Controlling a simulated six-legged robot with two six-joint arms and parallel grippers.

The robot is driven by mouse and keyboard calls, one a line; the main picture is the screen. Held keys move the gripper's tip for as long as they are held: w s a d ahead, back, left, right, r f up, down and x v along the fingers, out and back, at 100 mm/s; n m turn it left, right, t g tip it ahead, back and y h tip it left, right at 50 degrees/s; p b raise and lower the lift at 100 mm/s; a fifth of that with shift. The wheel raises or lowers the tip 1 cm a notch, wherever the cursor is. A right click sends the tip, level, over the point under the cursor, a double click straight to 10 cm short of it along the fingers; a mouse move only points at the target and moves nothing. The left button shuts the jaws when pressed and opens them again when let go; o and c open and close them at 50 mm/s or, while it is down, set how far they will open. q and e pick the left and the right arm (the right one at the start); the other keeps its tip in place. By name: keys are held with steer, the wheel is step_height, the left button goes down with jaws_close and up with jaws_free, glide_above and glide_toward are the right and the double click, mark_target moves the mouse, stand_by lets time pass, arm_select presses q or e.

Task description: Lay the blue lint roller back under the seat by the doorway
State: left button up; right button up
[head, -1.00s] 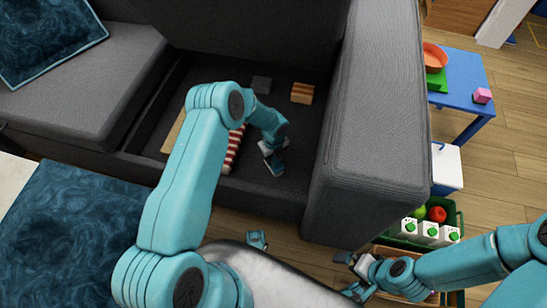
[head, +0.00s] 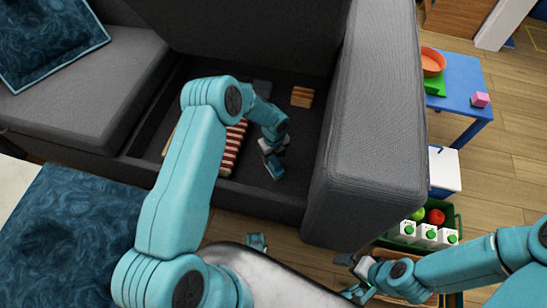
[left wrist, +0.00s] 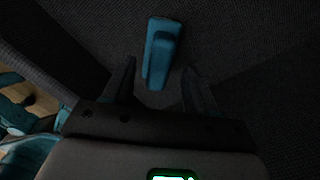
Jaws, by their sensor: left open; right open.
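The blue lint roller (left wrist: 160,50) lies on the dark floor of the open compartment under the sofa seat in the left wrist view. My left gripper (left wrist: 158,80) is open, its two fingers on either side of the roller's near end; whether they touch it I cannot tell. My right gripper (head: 350,276) is open, low beside the green crate.
A red-striped item (head: 234,147), a wooden block (head: 302,97) and a dark block (head: 262,86) lie in the compartment. The thick sofa arm (head: 372,120) walls it on the right. A blue table (head: 462,98) and the green crate (head: 455,222) with cartons stand beyond.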

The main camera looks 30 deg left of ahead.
arm_select(q)
step_height(320, 180, up, 8)
steer(key=p, duration=0.2)
steer(key=s+d+n+h, duration=0.1)
steer(key=s+d+n, duration=0.2)
steer(key=s+d+f+n+h, duration=0.1)
steer(key=s+d+n, duration=0.2)
steer(key=s+n, duration=0.1)
steer(key=s+d+f+n+h, duration=0.1)
steer(key=s+d+n, duration=0.2)
steer(key=shift+s+d, duration=0.25)
steer(key=shift+d, duration=0.15)
steer(key=s+d+r+n+h, duration=0.1)
steer(key=s+d+n, duration=0.3)
steer(key=s+n, duration=0.9)
steer(key=r+n, duration=0.1)
steer(key=n, duration=0.2)
steer(key=shift+s, duration=0.35)
step_height(320, 180, up, 22)
steer(key=p, duration=2.2)
steer(key=shift+r, duration=0.15)
